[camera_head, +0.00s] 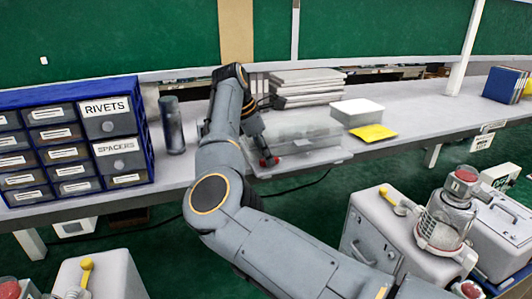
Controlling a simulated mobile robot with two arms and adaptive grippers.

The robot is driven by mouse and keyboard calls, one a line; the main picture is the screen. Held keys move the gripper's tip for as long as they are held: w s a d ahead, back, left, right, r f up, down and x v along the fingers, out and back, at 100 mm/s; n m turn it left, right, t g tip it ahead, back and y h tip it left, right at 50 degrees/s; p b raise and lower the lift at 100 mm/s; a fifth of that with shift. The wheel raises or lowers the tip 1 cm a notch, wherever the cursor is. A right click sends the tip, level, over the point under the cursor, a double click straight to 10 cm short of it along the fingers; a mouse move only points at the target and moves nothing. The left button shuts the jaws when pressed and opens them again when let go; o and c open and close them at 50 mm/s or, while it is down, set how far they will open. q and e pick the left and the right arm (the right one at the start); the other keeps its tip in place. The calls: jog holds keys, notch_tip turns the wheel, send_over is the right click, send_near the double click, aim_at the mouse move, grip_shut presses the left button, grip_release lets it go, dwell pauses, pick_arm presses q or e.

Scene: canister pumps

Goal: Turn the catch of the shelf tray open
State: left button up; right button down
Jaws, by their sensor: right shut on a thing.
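The shelf tray (318,148) is a low, clear box on the grey bench at the middle of the head view. A small red part at its front left, which looks like the catch (270,161), shows at the tip of my right gripper (264,152). My right arm reaches up from the lower right and bends down to the tray. The right gripper is shut on the catch; its fingers are small and partly hidden by the arm. How far the catch is turned cannot be told. My left gripper is not in view.
A blue drawer cabinet (76,138) and a dark bottle (172,125) stand left of my arm. Canister pumps (447,215) stand at the lower right.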

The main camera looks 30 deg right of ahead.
dwell(0.3)
jog(key=c, duration=1.3)
grip_release()
jog(key=shift+s+r, duration=0.1)
